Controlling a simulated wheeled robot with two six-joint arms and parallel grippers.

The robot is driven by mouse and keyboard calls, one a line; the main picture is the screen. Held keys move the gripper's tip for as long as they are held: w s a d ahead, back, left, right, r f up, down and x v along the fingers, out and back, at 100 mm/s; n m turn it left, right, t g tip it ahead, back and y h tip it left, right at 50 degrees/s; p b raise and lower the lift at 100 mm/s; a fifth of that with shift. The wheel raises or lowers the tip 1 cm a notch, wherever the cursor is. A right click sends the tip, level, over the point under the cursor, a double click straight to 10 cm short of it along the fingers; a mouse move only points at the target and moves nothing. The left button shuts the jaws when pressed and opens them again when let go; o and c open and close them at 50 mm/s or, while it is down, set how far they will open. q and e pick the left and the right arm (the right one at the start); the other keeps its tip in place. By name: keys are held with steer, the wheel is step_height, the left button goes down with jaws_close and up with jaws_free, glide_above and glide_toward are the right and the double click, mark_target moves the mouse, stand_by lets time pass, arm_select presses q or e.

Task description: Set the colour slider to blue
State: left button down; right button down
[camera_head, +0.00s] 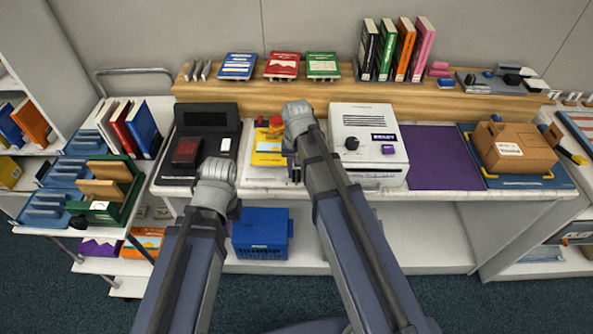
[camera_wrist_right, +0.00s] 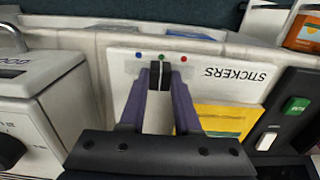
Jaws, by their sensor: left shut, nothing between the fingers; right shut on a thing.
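The colour slider is a black knob (camera_wrist_right: 160,70) on a white sticker machine panel (camera_wrist_right: 118,95) in the right wrist view. A blue dot (camera_wrist_right: 138,56), a green dot (camera_wrist_right: 162,57) and a red dot (camera_wrist_right: 184,58) are in a row beside it. The knob lines up with the green dot, between blue and red. My right gripper (camera_wrist_right: 160,86) is shut on the knob. In the head view my right arm hides the slider. My left gripper (camera_head: 216,170) is shut and empty, in front of the black device, apart from the slider.
A yellow sheet (camera_wrist_right: 222,120) lies on the panel beside the slider. The black device (camera_head: 206,132) stands to the left and a white book machine (camera_head: 367,140) to the right. A purple mat (camera_head: 440,158) is bare. A blue basket (camera_head: 262,232) sits on the lower shelf.

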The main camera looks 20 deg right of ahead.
steer(key=d, duration=0.1)
steer(key=s+d, duration=0.1)
steer(key=d, duration=0.1)
steer(key=shift+d, duration=0.15)
steer(key=c, duration=0.6)
jaws_free()
step_height(320, 180, up, 8)
steer(key=p, duration=0.7)
steer(key=shift+f+p, duration=0.15)
steer(key=shift+p, duration=0.25)
